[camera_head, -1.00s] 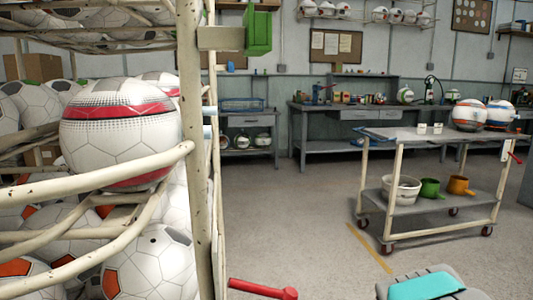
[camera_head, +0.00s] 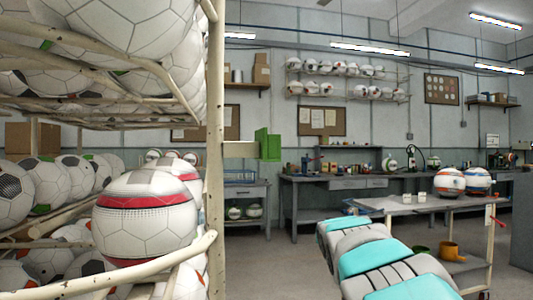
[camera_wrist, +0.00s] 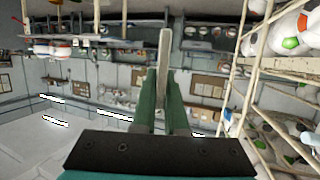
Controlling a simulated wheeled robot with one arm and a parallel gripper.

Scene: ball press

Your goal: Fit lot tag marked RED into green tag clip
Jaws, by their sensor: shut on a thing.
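The green tag clip (camera_head: 268,145) is on a short pale bracket that sticks out to the right of the rack post in the head view. My gripper (camera_wrist: 163,78) shows in the wrist view with its two green fingers shut on a thin, pale tag (camera_wrist: 164,48). The tag is seen edge-on and sticks out beyond the fingertips, so its RED marking does not show. The clip cannot be made out in the wrist view. In the head view my gripper is out of sight; only my teal and grey arm shows at the lower right.
A cream ball rack (camera_head: 215,120) full of balls fills the left side. A trolley (camera_head: 400,205) carries balls and two small white pots. Workbenches (camera_head: 340,182) line the back wall. The wrist view also shows a rack (camera_wrist: 257,60) close on the right.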

